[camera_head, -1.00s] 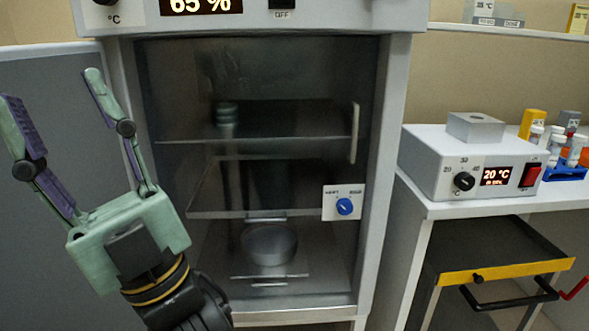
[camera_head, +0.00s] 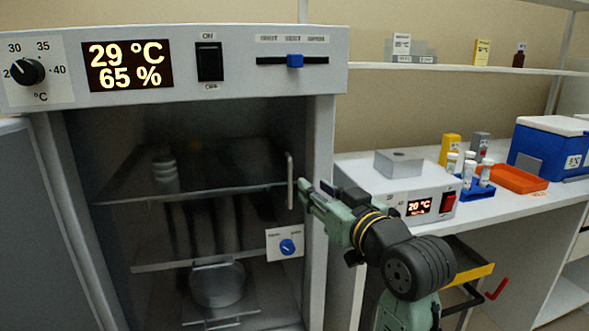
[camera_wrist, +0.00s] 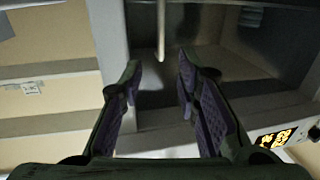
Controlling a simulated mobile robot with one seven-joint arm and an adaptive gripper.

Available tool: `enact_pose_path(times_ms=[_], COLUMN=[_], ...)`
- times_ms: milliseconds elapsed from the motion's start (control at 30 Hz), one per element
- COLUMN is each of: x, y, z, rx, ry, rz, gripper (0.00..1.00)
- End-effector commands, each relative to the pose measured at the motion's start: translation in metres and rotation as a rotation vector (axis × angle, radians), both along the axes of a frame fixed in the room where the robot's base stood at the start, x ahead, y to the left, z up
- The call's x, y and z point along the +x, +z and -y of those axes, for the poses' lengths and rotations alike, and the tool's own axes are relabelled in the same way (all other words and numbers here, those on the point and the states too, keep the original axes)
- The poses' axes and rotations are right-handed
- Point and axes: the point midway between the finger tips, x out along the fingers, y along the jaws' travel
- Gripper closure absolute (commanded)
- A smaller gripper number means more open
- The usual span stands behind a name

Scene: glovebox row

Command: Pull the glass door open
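The glass door (camera_head: 225,150) covers the front of the grey cabinet and appears shut. Its upright pale handle (camera_head: 290,180) is near the door's right edge. My gripper (camera_head: 303,190) is close beside the handle, coming from the right. In the wrist view my gripper (camera_wrist: 161,68) is open, with its two purple-padded fingers apart. The handle (camera_wrist: 161,32) shows as a pale bar just beyond the gap between the fingertips, lined up with it. I cannot tell whether either finger touches it.
A grey panel (camera_head: 28,215) stands open on the left of the cabinet. A small plate with a blue knob (camera_head: 287,246) sits below the handle. A bowl (camera_head: 217,285) is inside. A bench (camera_head: 520,205) with a white instrument (camera_head: 440,205) stands to the right.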

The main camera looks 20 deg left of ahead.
Motion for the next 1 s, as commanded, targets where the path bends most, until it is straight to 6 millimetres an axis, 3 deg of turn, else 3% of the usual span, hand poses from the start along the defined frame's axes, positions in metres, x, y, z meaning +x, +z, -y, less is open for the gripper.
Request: enact_pose_path(times_ms=[500, 933, 1000], x=[0.061, 0.068, 0.068], y=[0.001, 0.000, 0.000], z=[-0.064, -0.071, -0.071], rx=[0.002, 0.001, 0.001], ry=[0.003, 0.001, 0.001], rz=[-0.001, 0.002, 0.001], gripper=[0.70, 0.70, 0.75])
